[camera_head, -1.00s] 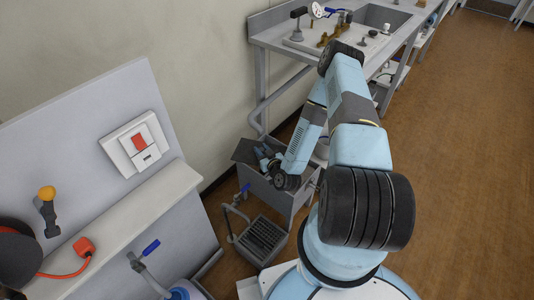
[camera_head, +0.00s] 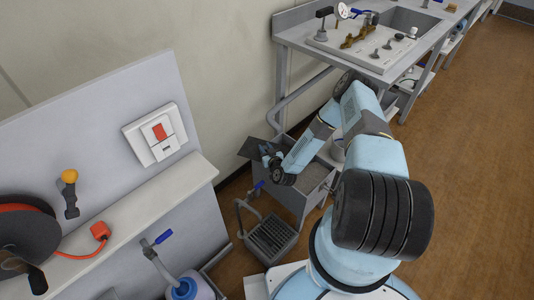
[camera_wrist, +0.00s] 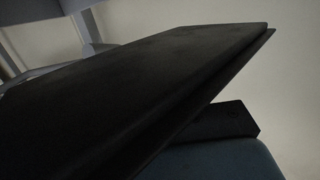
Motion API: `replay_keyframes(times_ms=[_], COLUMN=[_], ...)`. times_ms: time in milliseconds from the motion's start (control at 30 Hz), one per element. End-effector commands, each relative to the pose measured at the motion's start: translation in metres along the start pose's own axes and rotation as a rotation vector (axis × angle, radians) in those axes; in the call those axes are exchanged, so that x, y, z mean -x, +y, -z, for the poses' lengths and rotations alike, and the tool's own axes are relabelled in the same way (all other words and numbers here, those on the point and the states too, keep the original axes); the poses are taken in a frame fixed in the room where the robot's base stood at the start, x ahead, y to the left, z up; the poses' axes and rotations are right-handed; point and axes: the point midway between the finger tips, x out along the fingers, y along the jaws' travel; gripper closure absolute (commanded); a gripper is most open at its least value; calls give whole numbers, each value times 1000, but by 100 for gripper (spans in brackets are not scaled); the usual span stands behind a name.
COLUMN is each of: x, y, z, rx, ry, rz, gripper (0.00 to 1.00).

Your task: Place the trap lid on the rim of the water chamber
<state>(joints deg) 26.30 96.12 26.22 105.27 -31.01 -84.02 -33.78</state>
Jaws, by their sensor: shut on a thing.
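The trap lid (camera_head: 255,151) is a dark flat plate at the left side of the water chamber, against the wall side. It looks slightly tilted and extends past the chamber's left edge. My gripper (camera_head: 269,156) is shut on the lid. In the wrist view the lid (camera_wrist: 125,90) fills much of the picture as a dark slab, with part of a dark finger (camera_wrist: 225,125) beneath it. I cannot tell whether the lid touches the rim.
A grey grated basket (camera_head: 270,238) with a blue-handled tap stands in front of the chamber. A sink bench (camera_head: 350,55) is behind it. A grey panel with a shelf (camera_head: 130,230), red switch and hose reel is at left. Open brown floor (camera_head: 465,170) lies at right.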

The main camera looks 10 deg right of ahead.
Motion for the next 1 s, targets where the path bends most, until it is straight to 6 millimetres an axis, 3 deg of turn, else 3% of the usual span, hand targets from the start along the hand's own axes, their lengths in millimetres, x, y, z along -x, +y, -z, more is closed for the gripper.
replay_keyframes(times_ms=[200,367,633,967,1000], x=[-19,-24,-30,-31,-31], y=[0,-1,0,0,0], z=[-16,-22,-51,-54,-54], rx=[1,0,0,0,0], ry=[1,1,1,1,0], rz=[-1,-1,-2,-1,-1], gripper=[100,100,100,100,67])
